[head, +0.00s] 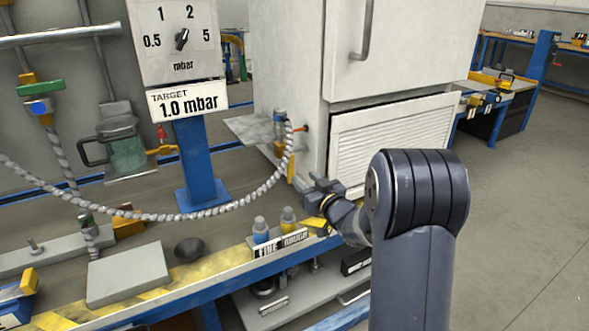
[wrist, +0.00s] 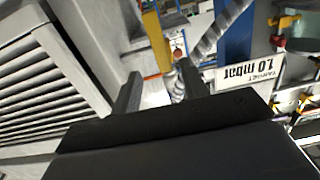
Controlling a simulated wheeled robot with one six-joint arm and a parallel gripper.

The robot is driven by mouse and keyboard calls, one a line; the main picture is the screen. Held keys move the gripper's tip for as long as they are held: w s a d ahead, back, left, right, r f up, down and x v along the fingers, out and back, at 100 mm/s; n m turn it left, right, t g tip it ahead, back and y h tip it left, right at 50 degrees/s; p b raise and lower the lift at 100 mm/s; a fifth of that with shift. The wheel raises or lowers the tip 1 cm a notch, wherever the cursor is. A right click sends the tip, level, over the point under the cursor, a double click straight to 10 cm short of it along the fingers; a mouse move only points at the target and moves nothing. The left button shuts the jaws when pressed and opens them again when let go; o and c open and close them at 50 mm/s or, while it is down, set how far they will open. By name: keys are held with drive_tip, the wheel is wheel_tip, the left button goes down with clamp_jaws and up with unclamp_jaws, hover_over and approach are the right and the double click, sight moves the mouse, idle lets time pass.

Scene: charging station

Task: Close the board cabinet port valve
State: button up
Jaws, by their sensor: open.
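The white board cabinet (head: 290,60) stands at the back, with a port valve (head: 281,128) low on its left side. A braided hose (head: 262,188) runs to this port. A yellow lever (head: 291,170) hangs roughly upright below the port; a yellow bar, likely the same lever, shows in the wrist view (wrist: 153,40). My gripper (head: 311,184) is just right of and slightly below the lever in the head view. In the wrist view my gripper (wrist: 160,88) has its fingers apart with nothing clearly between them. The lever lies beyond the fingertips, with no visible contact.
A louvred panel (head: 385,140) is close beside my gripper. A dial panel (head: 178,40) and a blue post (head: 197,160) stand left. Floor at the right is clear.

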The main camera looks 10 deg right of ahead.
sight(292, 167)
drive_tip(key=b+x, duration=0.1)
drive_tip(key=x, duration=0.8)
drive_tip(key=shift+f, duration=0.1)
clamp_jaws()
idle(0.4)
